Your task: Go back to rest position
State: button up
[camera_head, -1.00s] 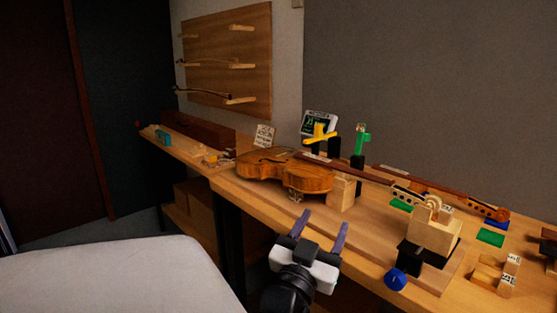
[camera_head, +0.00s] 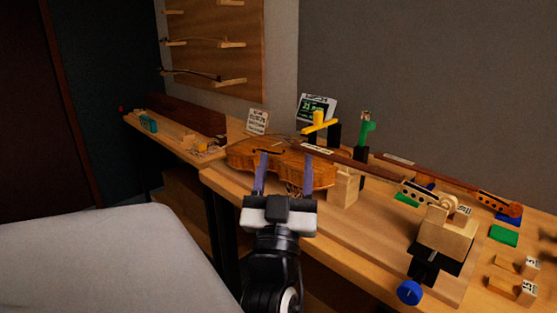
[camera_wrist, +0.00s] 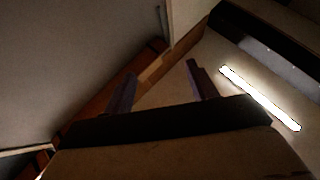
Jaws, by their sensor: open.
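My gripper (camera_head: 285,173) is open and empty, with its two purple fingers apart and pointing up in the head view. In that view it overlaps the front of the violin (camera_head: 262,154), which lies on the bench (camera_head: 375,238); I cannot tell the distance between them. The wrist view shows the two fingers (camera_wrist: 160,88) spread with nothing between them. Beyond them are a wall, dark wooden edges and a bright light strip (camera_wrist: 260,98).
A white padded surface (camera_head: 100,262) fills the lower left. A wooden block clamp with a blue knob (camera_head: 409,292) stands at the bench's right front. A small screen (camera_head: 316,108) and a green stand (camera_head: 365,132) are behind the violin. A wooden rack (camera_head: 215,45) hangs at the back.

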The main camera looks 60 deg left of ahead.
jog(key=shift+s+a+r+y, duration=0.1)
jog(key=shift+a+r+y, duration=0.05)
jog(key=shift+r+y, duration=0.15)
dwell(0.4)
